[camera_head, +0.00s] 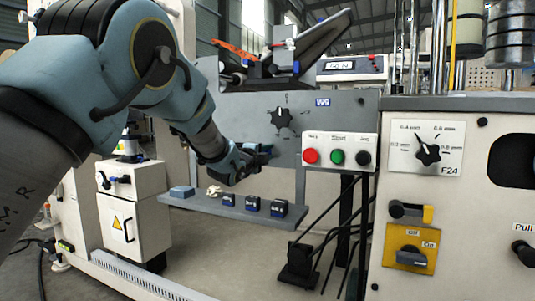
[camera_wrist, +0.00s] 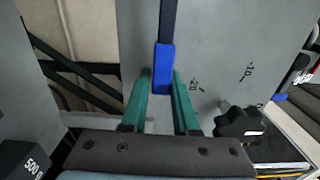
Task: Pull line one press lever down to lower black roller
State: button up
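In the wrist view, a dark lever with a blue grip end (camera_wrist: 164,68) hangs down in front of a grey panel (camera_wrist: 215,35). The two green fingers of my gripper (camera_wrist: 162,80) lie one on each side of the blue end, which fills the narrow gap between them; the gripper looks shut on it. In the head view, my gripper (camera_head: 264,153) is in front of the grey panel marked W9 (camera_head: 340,112), below a black knob (camera_head: 282,117). My arm hides much of the lever there. I cannot make out the black roller.
A grey shelf (camera_head: 228,207) with small dark blocks (camera_head: 253,203) is just below my gripper. A button box (camera_head: 340,152) and a control cabinet (camera_head: 450,195) stand to the right. In the wrist view, a black knob (camera_wrist: 240,122) is close to the right finger.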

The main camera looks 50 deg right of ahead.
jog(key=o, duration=0.4)
jog(key=shift+f, duration=0.1)
jog(key=p+v, duration=0.1)
jog(key=v, duration=0.9)
jog(key=shift+a, duration=0.4)
